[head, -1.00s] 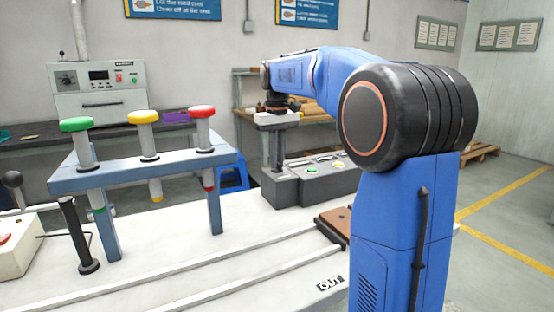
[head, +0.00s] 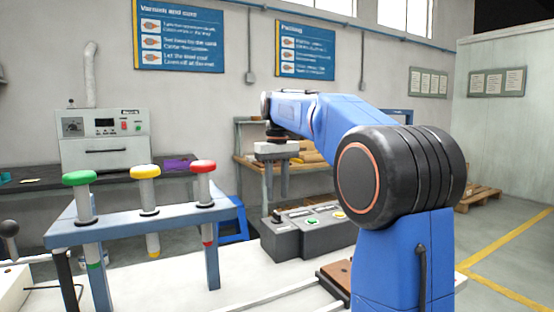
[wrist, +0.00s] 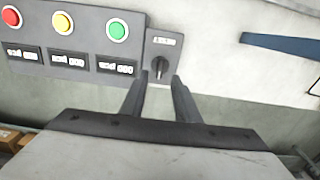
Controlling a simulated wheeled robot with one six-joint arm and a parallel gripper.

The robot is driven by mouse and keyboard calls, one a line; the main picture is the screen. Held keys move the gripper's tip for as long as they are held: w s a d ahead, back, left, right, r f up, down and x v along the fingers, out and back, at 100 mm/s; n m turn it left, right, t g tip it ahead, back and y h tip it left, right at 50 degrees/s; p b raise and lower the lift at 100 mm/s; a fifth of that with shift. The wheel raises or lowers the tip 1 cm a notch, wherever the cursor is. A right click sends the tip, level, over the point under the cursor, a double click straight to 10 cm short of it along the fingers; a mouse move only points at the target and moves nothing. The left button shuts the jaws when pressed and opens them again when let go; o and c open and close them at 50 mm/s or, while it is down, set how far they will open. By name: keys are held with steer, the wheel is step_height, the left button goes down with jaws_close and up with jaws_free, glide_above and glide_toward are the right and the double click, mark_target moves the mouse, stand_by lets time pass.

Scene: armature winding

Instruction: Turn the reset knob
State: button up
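The knob (wrist: 159,67) is small and dark, with a light pointer mark. It sits on a small grey box at the green-button end of the button panel (wrist: 70,42). A label on the box is too small to read. My gripper (wrist: 157,80) is open and empty. In the wrist view its two fingers point at the knob, which appears between the fingertips. In the head view my gripper (head: 276,197) points down above the left end of the dark control box (head: 310,240), where the knob (head: 276,215) shows as a small dark shape. A small gap seems to separate them.
A blue stand (head: 150,225) with green, yellow and red capped rods is left of the control box. A brown block (head: 338,272) lies near my arm. A grey oven (head: 105,140) with its own dial stands behind. The white bench (head: 190,290) is clear in front.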

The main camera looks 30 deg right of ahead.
mark_target(277, 212)
step_height(277, 212, up, 11)
stand_by(0.4)
stand_by(0.4)
